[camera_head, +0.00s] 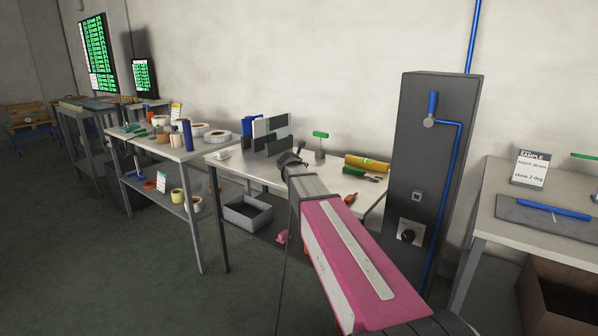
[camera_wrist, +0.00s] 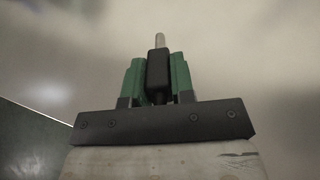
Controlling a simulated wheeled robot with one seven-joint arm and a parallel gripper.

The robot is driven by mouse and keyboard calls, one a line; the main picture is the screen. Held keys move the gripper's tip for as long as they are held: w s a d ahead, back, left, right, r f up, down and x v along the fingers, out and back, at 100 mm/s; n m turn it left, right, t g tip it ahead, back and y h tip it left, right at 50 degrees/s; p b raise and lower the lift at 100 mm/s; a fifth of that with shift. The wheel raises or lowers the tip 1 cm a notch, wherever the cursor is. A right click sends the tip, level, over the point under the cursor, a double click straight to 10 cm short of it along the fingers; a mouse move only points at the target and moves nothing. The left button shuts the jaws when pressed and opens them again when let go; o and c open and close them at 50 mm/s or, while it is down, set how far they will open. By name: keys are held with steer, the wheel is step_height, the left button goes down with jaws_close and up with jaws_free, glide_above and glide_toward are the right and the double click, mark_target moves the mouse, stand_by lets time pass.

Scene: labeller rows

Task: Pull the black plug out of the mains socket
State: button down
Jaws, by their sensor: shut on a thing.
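My gripper (camera_wrist: 158,74) has green fingers and is shut on the black plug (camera_wrist: 158,66), which has a pale metal pin pointing away from the gripper. In the head view my gripper (camera_head: 291,160) is out over the middle table, well to the left of the socket. The plug is small and dark there, hard to tell from the gripper. A thin dark cable (camera_head: 285,240) hangs below the gripper. The mains socket (camera_head: 410,232) is a pale plate with a dark round middle, low on the grey column; it is apart from my gripper.
The grey column (camera_head: 440,130) carries a blue pipe and lever (camera_head: 432,105). The middle table (camera_head: 240,163) holds grey dividers, a yellow roll (camera_head: 368,162) and tools. A grey bin (camera_head: 248,212) sits below. Another table (camera_head: 485,222) with a sign stands right. The floor at left is clear.

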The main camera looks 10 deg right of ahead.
steer(key=c, duration=0.9)
jaws_free()
